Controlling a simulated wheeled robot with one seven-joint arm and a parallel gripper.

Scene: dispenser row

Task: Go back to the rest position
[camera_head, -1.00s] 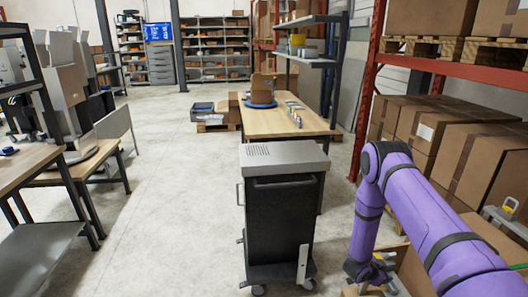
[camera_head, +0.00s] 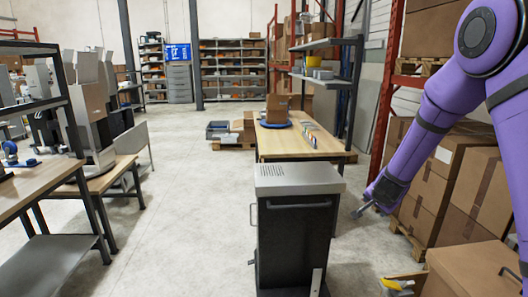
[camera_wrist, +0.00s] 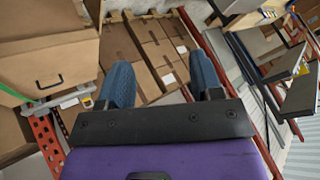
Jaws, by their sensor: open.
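My gripper (camera_head: 364,209) is at the end of my purple arm, on the right side of the head view. It hangs in the air to the right of the black cabinet and in front of the stacked boxes. In the wrist view my gripper (camera_wrist: 164,85) shows two blue fingers spread wide apart. Nothing is between them. Only shelves and boxes show in the background behind them.
A black cabinet with a grey top (camera_head: 297,180) stands in front of a wooden table (camera_head: 290,141). A red rack (camera_head: 389,107) and stacked cartons (camera_head: 472,190) are at the right. A brown box (camera_head: 470,275) is at the lower right. Clear floor (camera_head: 190,220) lies left of the cabinet.

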